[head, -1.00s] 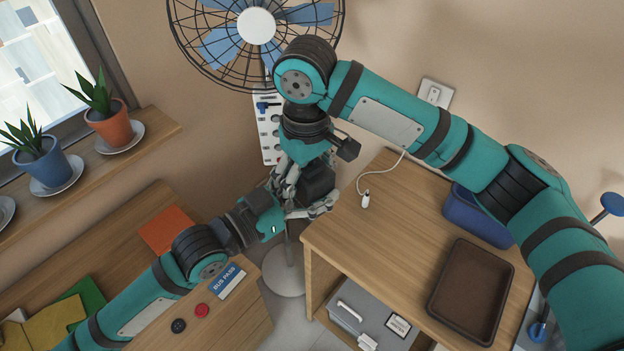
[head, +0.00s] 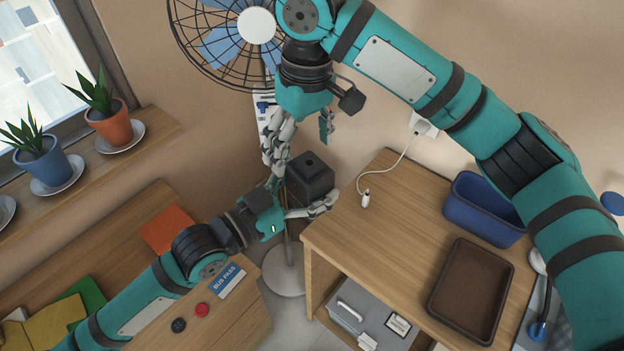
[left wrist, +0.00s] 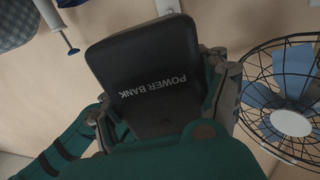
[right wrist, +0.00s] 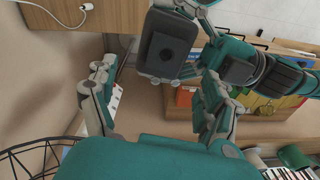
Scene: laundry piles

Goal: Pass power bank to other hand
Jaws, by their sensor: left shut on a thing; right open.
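The power bank (head: 312,178) is a dark block held in my left gripper (head: 304,195), above the gap between the two wooden surfaces. In the left wrist view the power bank (left wrist: 150,80) fills the space between the fingers, its POWER BANK lettering upside down. My right gripper (head: 298,155) is open above the power bank, fingers pointing down and spread apart. In the right wrist view the power bank (right wrist: 167,45) shows beyond my empty right fingers, with my left fingers beside it.
A wooden table (head: 400,205) at right bears a brown tray (head: 470,292), a blue bin (head: 484,208) and a white cable plug (head: 365,200). A fan (head: 257,27) stands behind my right gripper. A bus pass (head: 228,282) lies on the lower-left wooden surface.

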